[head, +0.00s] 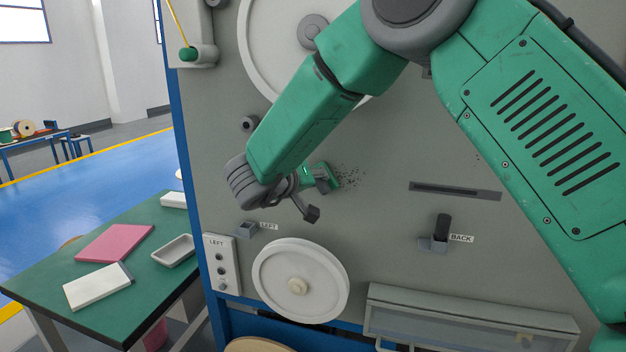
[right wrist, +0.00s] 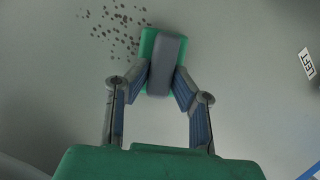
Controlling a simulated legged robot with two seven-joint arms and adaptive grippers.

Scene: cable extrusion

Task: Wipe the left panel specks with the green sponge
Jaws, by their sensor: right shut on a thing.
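The green sponge (head: 328,176) has a grey grip and is held by my right gripper (head: 308,190) close to the grey machine panel. In the right wrist view the sponge (right wrist: 150,50) sits between the two fingers of the gripper (right wrist: 162,80), which are shut on its grey grip. A patch of dark specks (head: 350,177) lies on the panel just right of the sponge in the head view. In the right wrist view the specks (right wrist: 117,22) lie to the upper left of the sponge. I cannot tell whether the sponge touches the panel. My left gripper is not in view.
A white wheel (head: 300,280) and a small "LEFT" labelled fixture (head: 247,229) are below the sponge. A slot (head: 455,190) and a "BACK" lever (head: 440,232) are to the right. A green table (head: 110,285) at left holds a pink pad, white block and tray.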

